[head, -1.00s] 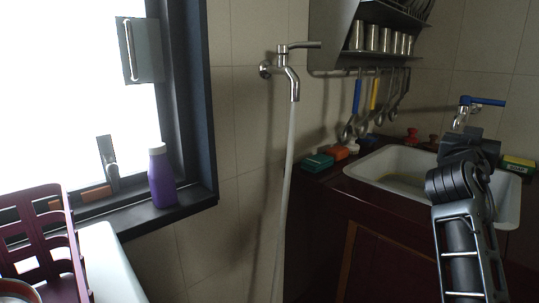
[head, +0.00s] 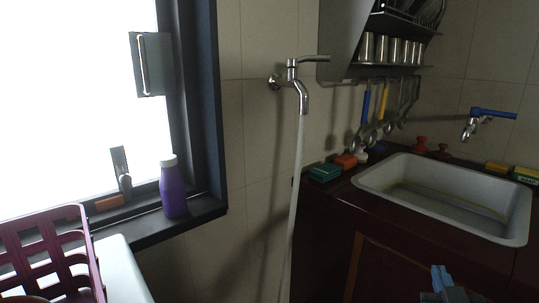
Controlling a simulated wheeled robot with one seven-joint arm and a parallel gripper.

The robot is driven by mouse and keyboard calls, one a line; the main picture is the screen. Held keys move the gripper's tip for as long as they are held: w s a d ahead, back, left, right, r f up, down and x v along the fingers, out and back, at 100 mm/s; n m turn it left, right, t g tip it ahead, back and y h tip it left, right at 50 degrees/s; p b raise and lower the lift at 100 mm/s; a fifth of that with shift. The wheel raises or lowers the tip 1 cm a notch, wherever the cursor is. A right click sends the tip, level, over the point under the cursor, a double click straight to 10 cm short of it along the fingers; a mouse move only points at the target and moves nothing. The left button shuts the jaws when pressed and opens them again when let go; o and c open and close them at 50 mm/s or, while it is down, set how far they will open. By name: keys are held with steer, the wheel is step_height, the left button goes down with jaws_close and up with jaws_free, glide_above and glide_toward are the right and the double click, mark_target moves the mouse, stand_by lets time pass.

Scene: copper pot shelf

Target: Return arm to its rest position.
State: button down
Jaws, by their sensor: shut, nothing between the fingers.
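My gripper (head: 441,280) shows only as a small blue-grey tip at the bottom edge, right of centre, in front of the dark red cabinet (head: 400,235). Its fingers look shut with nothing between them. The rest of my arm is below the picture. It is well below the white sink (head: 385,180) and touches nothing that I can see.
A wall tap (head: 303,90) has a thin pale stream below it. A purple bottle (head: 173,190) stands on the window sill. A maroon rack (head: 75,225) is at lower left. Utensils hang under a shelf (head: 400,68). A blue-handled tap (head: 485,115) is above the sink.

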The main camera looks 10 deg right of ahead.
steer(key=s+a+f+n+y+p, duration=0.1)
steer(key=s+a+f+y, duration=0.3)
steer(key=s, duration=0.6)
steer(key=s+a+n+y+p, duration=0.2)
steer(key=s+a, duration=0.5)
steer(key=s, duration=0.3)
steer(key=s+a+r+y+p, duration=0.1)
steer(key=s+r, duration=0.3)
steer(key=s, duration=0.4)
steer(key=s+a+r+g+p, duration=0.1)
steer(key=s+a+r, duration=0.2)
steer(key=s, duration=0.6)
steer(key=shift+s+r+y+p, duration=0.15)
steer(key=shift+r+y+p, duration=0.25)
steer(key=shift+r, duration=0.4)
